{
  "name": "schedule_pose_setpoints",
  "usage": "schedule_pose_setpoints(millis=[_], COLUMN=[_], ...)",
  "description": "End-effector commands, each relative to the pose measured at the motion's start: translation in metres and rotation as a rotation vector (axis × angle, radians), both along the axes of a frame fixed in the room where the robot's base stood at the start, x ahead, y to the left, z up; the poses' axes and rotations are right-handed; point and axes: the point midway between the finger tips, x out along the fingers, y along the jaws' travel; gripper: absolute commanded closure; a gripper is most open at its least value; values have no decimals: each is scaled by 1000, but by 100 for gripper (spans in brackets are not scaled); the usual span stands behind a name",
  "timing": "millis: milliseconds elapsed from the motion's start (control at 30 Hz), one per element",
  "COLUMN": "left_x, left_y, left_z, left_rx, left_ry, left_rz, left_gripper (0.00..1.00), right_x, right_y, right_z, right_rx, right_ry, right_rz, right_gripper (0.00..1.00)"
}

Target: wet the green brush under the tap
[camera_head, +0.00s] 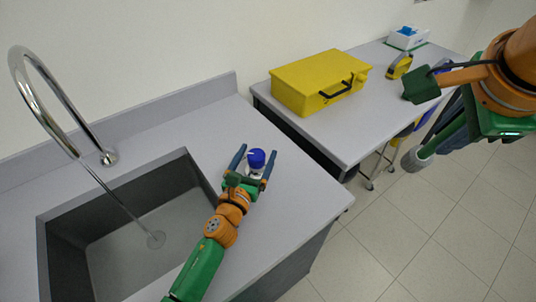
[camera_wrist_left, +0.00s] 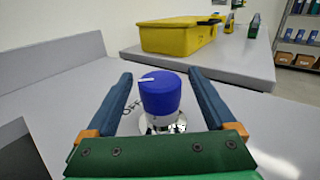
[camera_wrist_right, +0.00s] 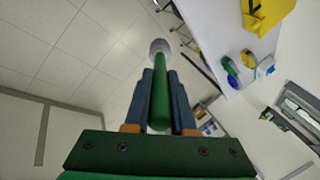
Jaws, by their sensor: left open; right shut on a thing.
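The chrome tap (camera_head: 62,95) arches over the dark sink (camera_head: 62,275). A thin, straight stream of water (camera_head: 118,200) runs from its spout to the drain. My left gripper (camera_head: 256,151) is open, its fingers on either side of the blue knob (camera_head: 256,158) on the counter right of the sink. In the left wrist view the knob (camera_wrist_left: 158,95) has a white mark on top and gaps to both fingers. My right gripper (camera_wrist_right: 161,75) is shut on the green brush (camera_wrist_right: 161,95), held over the floor at the right. The brush's grey head (camera_head: 412,161) points left and down.
A yellow case (camera_head: 320,82) stands on a second table (camera_head: 345,125) behind the sink counter. A yellow-and-black item (camera_head: 399,66) and a white-and-blue box (camera_head: 407,38) are farther back. A stool (camera_head: 378,165) is by that table. The tiled floor at the right is open.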

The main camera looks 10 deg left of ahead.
Motion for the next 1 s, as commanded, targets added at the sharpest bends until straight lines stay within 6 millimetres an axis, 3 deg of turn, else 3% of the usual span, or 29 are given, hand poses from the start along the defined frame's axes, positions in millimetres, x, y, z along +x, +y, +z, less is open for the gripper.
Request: schedule_pose_setpoints(millis=[167, 467, 767, 1000], left_x=[0, 0, 0, 0], left_y=[0, 0, 1, 2], left_z=[0, 0, 0, -1], left_rx=[0, 0, 6, 8], left_ry=[0, 1, 0, 1], left_rz=[0, 0, -45, -201], left_gripper=[14, 95, 97, 97], right_x=[0, 0, 0, 0], right_y=[0, 0, 0, 0], right_z=[0, 0, 2, 3], right_rx=[0, 0, 0, 0], right_ry=[0, 0, 0, 0], right_rz=[0, 0, 0, 0], right_gripper=[100, 100, 100, 100])
